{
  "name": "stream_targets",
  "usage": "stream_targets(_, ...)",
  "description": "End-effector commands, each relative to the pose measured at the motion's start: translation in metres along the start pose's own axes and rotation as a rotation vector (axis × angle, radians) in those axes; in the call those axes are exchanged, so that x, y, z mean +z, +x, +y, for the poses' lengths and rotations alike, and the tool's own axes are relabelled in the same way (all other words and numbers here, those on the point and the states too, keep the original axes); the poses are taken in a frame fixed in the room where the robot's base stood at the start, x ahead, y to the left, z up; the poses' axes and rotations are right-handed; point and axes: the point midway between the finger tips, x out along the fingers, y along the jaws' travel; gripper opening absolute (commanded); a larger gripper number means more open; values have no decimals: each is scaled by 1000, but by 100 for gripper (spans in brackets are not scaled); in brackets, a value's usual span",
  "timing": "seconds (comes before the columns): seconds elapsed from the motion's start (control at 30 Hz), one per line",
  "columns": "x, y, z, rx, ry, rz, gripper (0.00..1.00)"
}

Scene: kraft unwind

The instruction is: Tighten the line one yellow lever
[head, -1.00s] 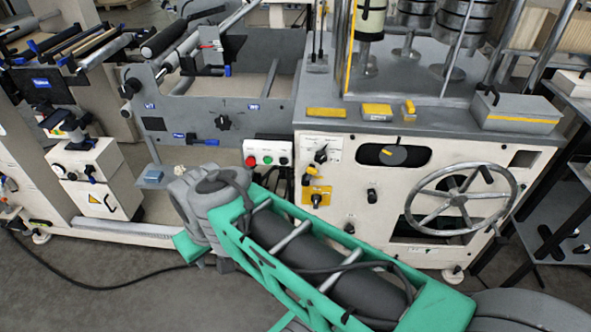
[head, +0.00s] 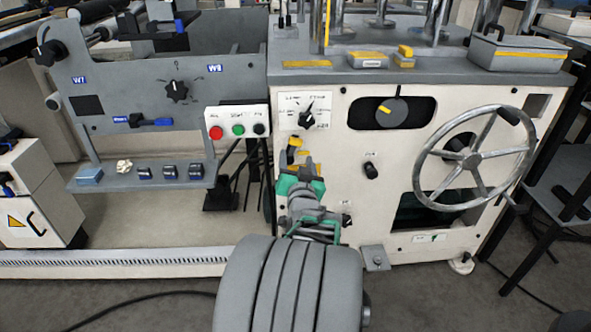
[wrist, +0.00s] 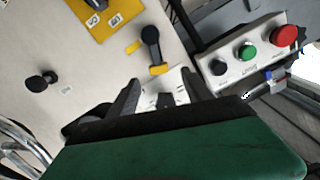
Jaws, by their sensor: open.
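The yellow lever (head: 295,142) is on the cream machine front, just below the selector dial (head: 306,112). In the wrist view it shows as a black handle with a yellow end (wrist: 158,70) and a second yellow piece beside it. My gripper (head: 304,168) is in front of the panel just below the lever and partly hides that area. In the wrist view my gripper (wrist: 159,80) is open, with the lever's yellow end near the gap between its fingertips. I see no clear contact. The dial plate (wrist: 164,97) shows between the fingers.
The button box (head: 237,129) with red, green and black buttons is left of the lever. A yellow plate (wrist: 103,14) shows near it in the wrist view. A black knob (head: 371,170) and large handwheel (head: 474,160) are to the right. A small shelf (head: 108,181) is to the left.

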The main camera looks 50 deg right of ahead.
Motion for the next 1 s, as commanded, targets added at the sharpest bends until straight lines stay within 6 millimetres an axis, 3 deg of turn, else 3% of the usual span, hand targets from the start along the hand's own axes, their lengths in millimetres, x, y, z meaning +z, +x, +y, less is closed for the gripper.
stream_targets(0.47,-4,72,4,5,2,15,58)
stream_targets(0.77,-6,77,4,6,1,14,58)
stream_targets(1.0,-5,77,4,6,1,14,39)
